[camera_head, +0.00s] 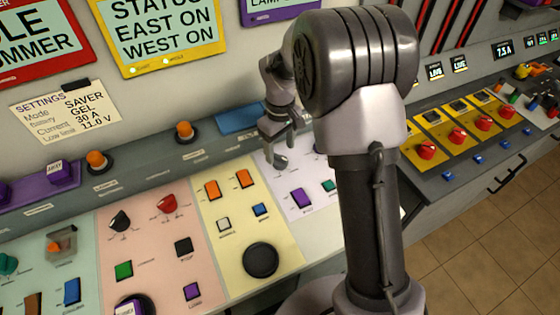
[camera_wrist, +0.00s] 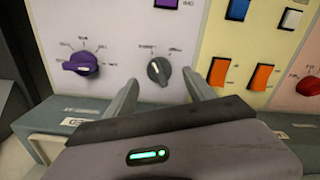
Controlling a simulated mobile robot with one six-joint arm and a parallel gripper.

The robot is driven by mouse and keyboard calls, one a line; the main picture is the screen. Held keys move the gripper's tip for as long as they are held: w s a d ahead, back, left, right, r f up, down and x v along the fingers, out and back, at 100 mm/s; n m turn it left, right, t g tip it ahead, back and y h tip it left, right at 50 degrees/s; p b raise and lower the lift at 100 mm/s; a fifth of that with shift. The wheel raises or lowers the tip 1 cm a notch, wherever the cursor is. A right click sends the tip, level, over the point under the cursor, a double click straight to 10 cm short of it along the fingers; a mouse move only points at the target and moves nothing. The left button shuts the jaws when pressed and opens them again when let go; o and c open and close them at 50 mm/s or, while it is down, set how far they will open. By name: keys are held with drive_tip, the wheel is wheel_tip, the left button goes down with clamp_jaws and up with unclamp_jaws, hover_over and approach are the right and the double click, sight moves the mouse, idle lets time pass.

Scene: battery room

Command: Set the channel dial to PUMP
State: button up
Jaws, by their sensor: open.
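In the wrist view, a purple dial (camera_wrist: 82,63) and a dark grey dial (camera_wrist: 158,71) sit side by side on a pale lilac panel (camera_wrist: 115,22). Small labels arc above each dial, too blurred to read, so I cannot tell which is the channel dial or which mark is PUMP. My gripper (camera_wrist: 161,82) is open, its fingertips on either side of the grey dial in the picture. I cannot tell whether they touch it. In the head view, my gripper (camera_head: 277,150) is over the lilac panel (camera_head: 285,222), and my arm hides part of that panel.
Orange rocker switches (camera_wrist: 217,72) stand close beside the right finger in the wrist view. The lilac panel also bears a purple button (camera_head: 301,198) and a green button (camera_head: 328,186). A yellow section with red knobs (camera_head: 426,149) lies farther right. A blue item (camera_head: 238,119) lies on the ledge.

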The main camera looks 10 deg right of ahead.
sight(280, 157)
wheel_tip(280, 157, down, 4)
drive_tip(key=shift+w+f+b, duration=0.1)
drive_tip(key=shift+f+b, duration=0.1)
drive_tip(key=shift+b, duration=0.35)
drive_tip(key=c, duration=1.4)
drive_tip(key=shift+o, duration=0.2)
drive_tip(key=shift+m, duration=0.3)
drive_tip(key=m, duration=0.5)
drive_tip(key=shift+m+p, duration=0.3)
drive_tip(key=m, duration=0.5)
drive_tip(key=shift+m, duration=0.3)
